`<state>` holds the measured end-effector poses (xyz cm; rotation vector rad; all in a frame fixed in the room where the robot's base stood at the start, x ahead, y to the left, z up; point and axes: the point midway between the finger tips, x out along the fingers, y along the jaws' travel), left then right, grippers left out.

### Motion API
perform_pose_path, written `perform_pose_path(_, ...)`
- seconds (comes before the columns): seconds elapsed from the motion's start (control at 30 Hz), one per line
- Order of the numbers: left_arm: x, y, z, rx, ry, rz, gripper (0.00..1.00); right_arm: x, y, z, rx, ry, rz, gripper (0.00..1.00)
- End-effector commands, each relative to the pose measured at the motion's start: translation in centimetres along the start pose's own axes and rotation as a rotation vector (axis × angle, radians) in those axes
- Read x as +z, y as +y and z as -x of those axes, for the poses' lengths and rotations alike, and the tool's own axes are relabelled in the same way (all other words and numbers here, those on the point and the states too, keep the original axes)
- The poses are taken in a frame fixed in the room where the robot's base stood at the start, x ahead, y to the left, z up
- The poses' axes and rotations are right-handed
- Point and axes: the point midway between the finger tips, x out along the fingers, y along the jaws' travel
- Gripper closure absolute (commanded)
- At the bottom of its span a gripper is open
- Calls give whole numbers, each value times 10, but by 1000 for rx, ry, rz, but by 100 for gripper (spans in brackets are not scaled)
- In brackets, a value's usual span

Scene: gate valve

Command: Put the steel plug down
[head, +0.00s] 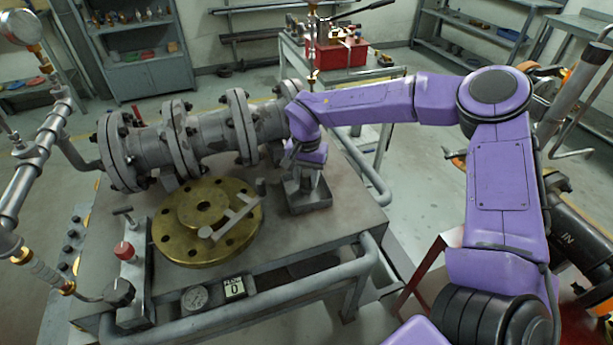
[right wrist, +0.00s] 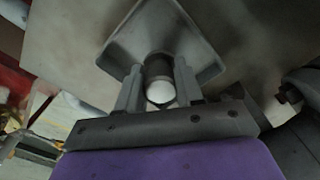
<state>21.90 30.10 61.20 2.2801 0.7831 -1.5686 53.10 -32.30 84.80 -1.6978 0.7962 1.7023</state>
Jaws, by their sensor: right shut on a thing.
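My right gripper (head: 306,178) is low over a small square grey tray (head: 312,207) on the steel bench, just right of the brass flange. In the right wrist view, its two fingers (right wrist: 158,88) are shut on the steel plug (right wrist: 160,91), a short dark cylinder with a pale rounded end towards the camera. The plug is over or inside the grey tray (right wrist: 203,48); I cannot tell whether it touches the tray floor. In the head view the gripper and wrist hide the plug. My left gripper does not show.
A brass flange (head: 182,240) lies on the bench with a T-shaped grey tool (head: 236,213) on it. Behind it runs a flanged grey pipe (head: 213,132). A red box (head: 341,57) stands on a cart behind.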

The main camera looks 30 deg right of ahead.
Motion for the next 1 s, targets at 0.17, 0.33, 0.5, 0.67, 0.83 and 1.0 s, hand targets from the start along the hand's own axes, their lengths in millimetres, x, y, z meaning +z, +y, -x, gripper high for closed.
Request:
perform_pose_path(0.17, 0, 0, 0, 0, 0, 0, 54, 0, 0, -2, 0, 0, 1, 100)
perform_pose_path(0.33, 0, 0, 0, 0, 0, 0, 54, 0, 0, -2, 0, 1, 1, 39)
perform_pose_path(0.5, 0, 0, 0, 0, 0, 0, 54, 0, 0, -2, 0, 0, 1, 39)
perform_pose_path(0.67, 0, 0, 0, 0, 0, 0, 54, 0, -1, 9, -2, 2, 1, 39)
perform_pose_path(0.83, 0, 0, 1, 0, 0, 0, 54, -1, -1, 50, -5, 5, 0, 39)
perform_pose_path(1.0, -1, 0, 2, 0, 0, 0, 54, 0, -1, 92, -3, 3, 0, 39)
